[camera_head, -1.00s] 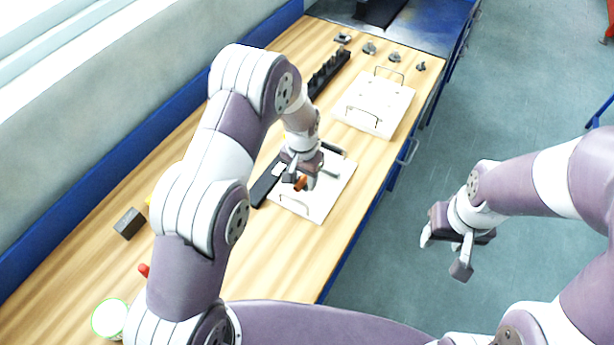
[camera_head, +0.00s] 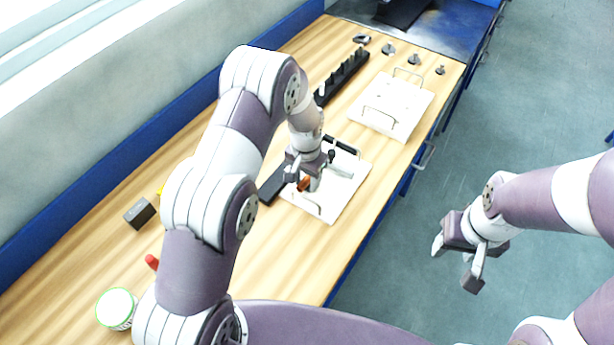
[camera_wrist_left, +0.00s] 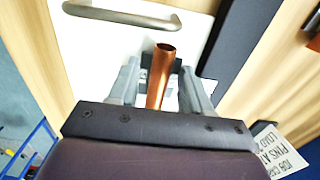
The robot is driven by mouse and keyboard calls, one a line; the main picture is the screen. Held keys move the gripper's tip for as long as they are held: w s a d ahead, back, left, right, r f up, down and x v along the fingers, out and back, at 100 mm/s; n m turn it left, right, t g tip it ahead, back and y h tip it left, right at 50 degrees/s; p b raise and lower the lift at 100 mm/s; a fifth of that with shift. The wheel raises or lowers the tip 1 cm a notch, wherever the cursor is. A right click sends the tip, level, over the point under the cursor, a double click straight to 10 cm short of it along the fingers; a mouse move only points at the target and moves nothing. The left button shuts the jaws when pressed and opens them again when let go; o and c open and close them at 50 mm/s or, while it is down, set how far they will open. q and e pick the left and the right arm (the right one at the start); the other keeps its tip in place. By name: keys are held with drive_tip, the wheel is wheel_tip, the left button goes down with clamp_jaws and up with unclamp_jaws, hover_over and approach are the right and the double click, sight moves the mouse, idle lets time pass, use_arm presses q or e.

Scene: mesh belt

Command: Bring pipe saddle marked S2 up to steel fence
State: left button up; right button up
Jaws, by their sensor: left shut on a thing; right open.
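My left gripper (camera_head: 305,184) is over the near white plate (camera_head: 345,200) and shut on a copper-coloured tube piece (camera_wrist_left: 160,78). In the left wrist view the tube stands between the two grey fingers, with a small dark part behind its top. No S2 mark is readable, so I cannot tell whether this is part of the pipe saddle. A dark straight bar (camera_head: 271,188) lies along the plate's left side and also shows in the left wrist view (camera_wrist_left: 240,40); it may be the steel fence. My right gripper (camera_head: 462,262) is open and empty, beyond the bench's right edge.
A second white plate (camera_head: 408,100) with handles lies farther back. A dark block (camera_head: 139,212), red item (camera_head: 152,262) and round tub (camera_head: 116,309) are at left. The front bench is clear.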

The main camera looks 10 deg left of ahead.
use_arm(q)
drive_tip(key=shift+w+d, duration=0.3)
drive_tip(key=shift+w, duration=0.5)
idle(0.4)
drive_tip(key=o, duration=1.4)
drive_tip(key=shift+c, duration=0.2)
